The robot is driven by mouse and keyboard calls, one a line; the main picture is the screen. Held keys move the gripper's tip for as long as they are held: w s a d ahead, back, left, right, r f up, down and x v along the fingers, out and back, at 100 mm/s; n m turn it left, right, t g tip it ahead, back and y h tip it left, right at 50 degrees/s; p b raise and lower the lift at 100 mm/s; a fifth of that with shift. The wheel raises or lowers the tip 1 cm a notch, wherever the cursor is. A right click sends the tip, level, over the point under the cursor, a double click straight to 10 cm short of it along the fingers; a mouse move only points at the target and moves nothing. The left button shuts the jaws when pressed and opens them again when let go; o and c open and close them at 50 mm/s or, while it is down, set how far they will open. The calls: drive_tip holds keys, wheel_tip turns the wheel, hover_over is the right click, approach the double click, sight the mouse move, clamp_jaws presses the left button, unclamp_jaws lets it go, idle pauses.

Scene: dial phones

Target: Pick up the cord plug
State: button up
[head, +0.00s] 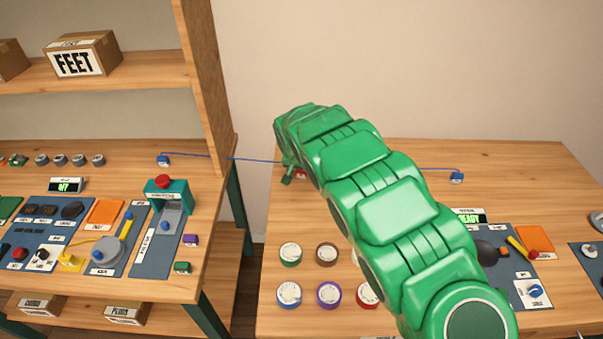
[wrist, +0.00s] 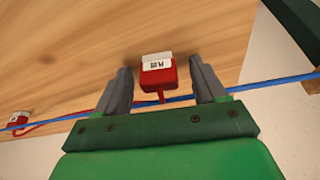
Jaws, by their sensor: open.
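A red cord plug (wrist: 158,75) with a white label lies on the wooden table between the two grey fingers of my gripper (wrist: 160,64) in the wrist view. The fingers are open, with a visible gap on each side of the plug. A red cord runs from the plug toward my palm, near a blue cord (wrist: 262,85). In the head view my gripper (head: 287,174) is at the left table edge, mostly hidden by my green arm, and a bit of red plug (head: 300,174) shows beside it. A second red plug (wrist: 17,119) lies at the wrist view's left.
Blue plugs sit on the left bench (head: 163,160) and the right table (head: 457,178), with a blue cord (head: 235,159) spanning the gap. A shelf upright (head: 208,75) rises left of my gripper.

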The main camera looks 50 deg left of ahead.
drive_tip(key=c, duration=1)
drive_tip(key=shift+c, duration=0.2)
drive_tip(key=shift+r, duration=0.15)
